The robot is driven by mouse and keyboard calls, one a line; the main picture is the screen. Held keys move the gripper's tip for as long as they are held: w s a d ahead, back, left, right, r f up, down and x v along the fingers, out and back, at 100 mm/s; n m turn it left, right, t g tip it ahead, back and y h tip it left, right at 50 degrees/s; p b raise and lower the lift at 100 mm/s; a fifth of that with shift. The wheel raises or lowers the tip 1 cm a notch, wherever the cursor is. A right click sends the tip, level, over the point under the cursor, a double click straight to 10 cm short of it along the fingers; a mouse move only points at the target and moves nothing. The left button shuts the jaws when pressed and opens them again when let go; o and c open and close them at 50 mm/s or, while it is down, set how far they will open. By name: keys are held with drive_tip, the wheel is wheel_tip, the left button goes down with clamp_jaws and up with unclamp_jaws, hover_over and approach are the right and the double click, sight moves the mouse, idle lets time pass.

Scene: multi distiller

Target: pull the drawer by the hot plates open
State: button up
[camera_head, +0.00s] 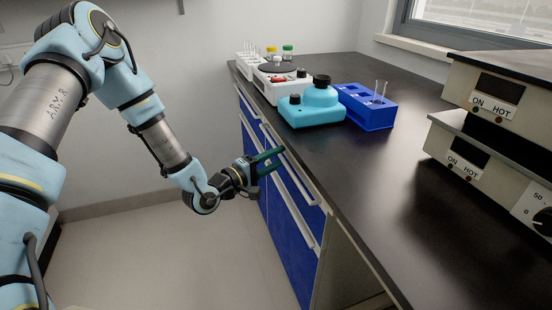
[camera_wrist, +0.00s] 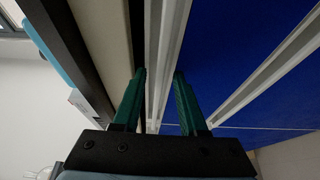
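The blue cabinet under the black counter has long pale rail handles. The upper drawer front (camera_wrist: 211,50) is blue and appears flush, with its rail handle (camera_head: 301,183) running along the top. My gripper (camera_head: 275,158) has dark green fingers and is at this upper handle. In the wrist view, my gripper (camera_wrist: 160,75) is open, with one finger on each side of the pale handle bar (camera_wrist: 166,50). Whether a finger touches the bar I cannot tell. Two stacked hot plates, the upper (camera_head: 497,88) and the lower (camera_head: 475,163), stand on the counter at right.
A lower rail handle (camera_head: 290,205) runs below the upper one. On the black counter (camera_head: 345,170) stand a light-blue device (camera_head: 312,108), a blue rack (camera_head: 370,108) with a glass tube, and a white device (camera_head: 270,85). The floor (camera_head: 170,260) before the cabinet is clear.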

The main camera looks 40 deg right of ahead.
clamp_jaws()
idle(1.2)
